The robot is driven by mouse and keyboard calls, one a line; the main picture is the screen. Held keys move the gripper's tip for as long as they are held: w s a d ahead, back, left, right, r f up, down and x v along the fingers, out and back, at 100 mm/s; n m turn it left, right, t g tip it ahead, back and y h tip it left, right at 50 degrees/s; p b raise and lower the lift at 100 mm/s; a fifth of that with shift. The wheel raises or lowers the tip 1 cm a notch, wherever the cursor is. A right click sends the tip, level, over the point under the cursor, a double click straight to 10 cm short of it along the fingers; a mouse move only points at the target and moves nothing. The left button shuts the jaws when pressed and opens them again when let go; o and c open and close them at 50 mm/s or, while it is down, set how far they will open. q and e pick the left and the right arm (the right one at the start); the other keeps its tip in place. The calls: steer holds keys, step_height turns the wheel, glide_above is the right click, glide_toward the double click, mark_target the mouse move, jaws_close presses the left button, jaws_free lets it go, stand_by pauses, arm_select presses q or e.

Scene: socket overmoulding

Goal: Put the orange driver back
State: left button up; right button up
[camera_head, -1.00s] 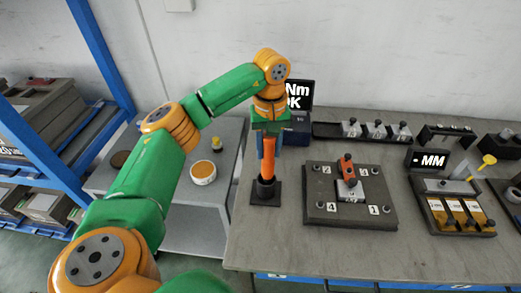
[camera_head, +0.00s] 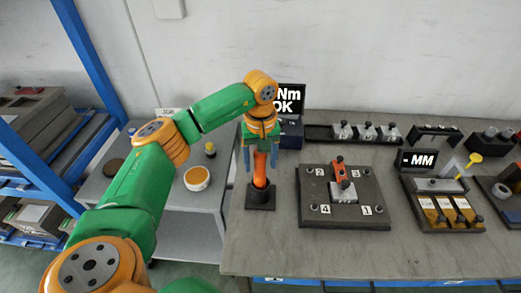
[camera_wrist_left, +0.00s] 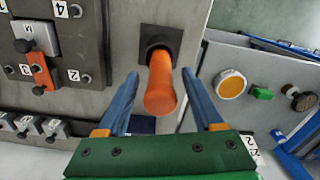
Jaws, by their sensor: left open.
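The orange driver (camera_head: 260,169) stands upright in its dark square stand (camera_head: 260,197) at the table's left end. My left gripper (camera_head: 261,163) is open above the stand, with one blue finger on each side of the driver's handle. The top of the driver is hidden by the gripper in the head view. In the left wrist view the orange handle (camera_wrist_left: 161,88) points up between the two spread fingers (camera_wrist_left: 158,76), with a gap on both sides. The stand (camera_wrist_left: 160,40) shows behind it. My right gripper is in neither view.
A dark fixture plate (camera_head: 318,217) with numbered corners and an orange-topped clamp lies right of the stand. A torque display (camera_head: 290,97) stands behind. A side table (camera_head: 190,222) with a round orange-topped tub (camera_head: 197,178) is at left. The table's front is clear.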

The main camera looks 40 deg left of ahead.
arm_select(q)
step_height(320, 180, up, 10)
steer(key=shift+f, duration=0.2)
steer(key=shift+r, duration=0.45)
steer(key=shift+f, duration=0.15)
